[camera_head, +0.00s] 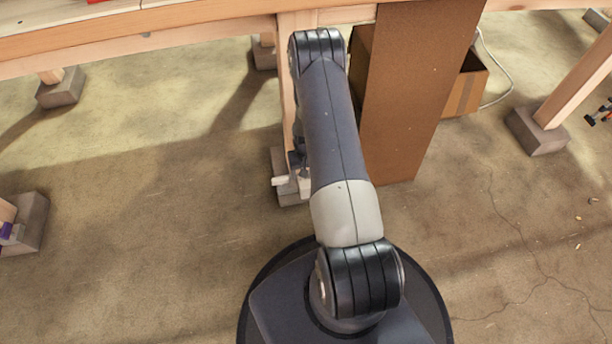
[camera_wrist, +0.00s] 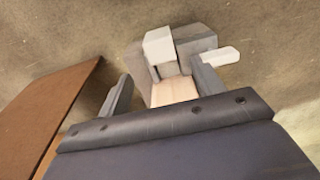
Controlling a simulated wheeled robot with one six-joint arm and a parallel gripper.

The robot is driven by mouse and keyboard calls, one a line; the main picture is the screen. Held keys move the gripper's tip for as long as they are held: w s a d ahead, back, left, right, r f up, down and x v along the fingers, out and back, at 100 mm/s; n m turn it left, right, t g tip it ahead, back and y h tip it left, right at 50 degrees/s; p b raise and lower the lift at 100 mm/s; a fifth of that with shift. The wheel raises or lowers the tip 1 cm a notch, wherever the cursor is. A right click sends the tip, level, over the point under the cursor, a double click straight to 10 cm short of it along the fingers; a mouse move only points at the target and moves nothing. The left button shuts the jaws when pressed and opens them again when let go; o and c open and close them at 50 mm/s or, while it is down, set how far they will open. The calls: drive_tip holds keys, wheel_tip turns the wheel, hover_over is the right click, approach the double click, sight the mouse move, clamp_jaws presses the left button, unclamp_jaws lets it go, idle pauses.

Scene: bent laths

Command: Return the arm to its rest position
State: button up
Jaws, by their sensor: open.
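My arm (camera_head: 334,130) reaches forward from my dark round base, over the concrete floor toward the workbench. My gripper (camera_head: 292,182) is partly hidden behind the arm, low beside a wooden bench leg. In the wrist view my gripper (camera_wrist: 161,74) is open, with its grey fingers spread apart. Pale pieces show near the fingertips; I cannot tell whether they belong to the fingers. Between the fingers I see pale wood (camera_wrist: 176,91) and a grey concrete footing (camera_wrist: 205,43) beyond. I see no object held.
The workbench edge (camera_head: 150,40) crosses the top. A brown panel (camera_head: 415,90) stands right of my arm, with a cardboard box (camera_head: 466,90) behind it. Other bench legs stand on concrete footings (camera_head: 537,130) at both sides. Open floor (camera_head: 150,190) lies to the left.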

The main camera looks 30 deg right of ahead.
sight(306, 186)
drive_tip(key=shift+r, duration=0.65)
drive_tip(key=shift+f, duration=0.1)
wheel_tip(306, 186, down, 11)
drive_tip(key=b, duration=0.4)
drive_tip(key=shift+s+a+r+p, duration=0.1)
drive_tip(key=shift+s+r+p, duration=0.15)
drive_tip(key=shift+p, duration=0.3)
drive_tip(key=shift+s+a+f+p, duration=0.1)
drive_tip(key=shift+s+a+p, duration=0.1)
drive_tip(key=shift+s, duration=0.45)
drive_tip(key=shift+s+a+p, duration=0.15)
drive_tip(key=shift+s, duration=0.45)
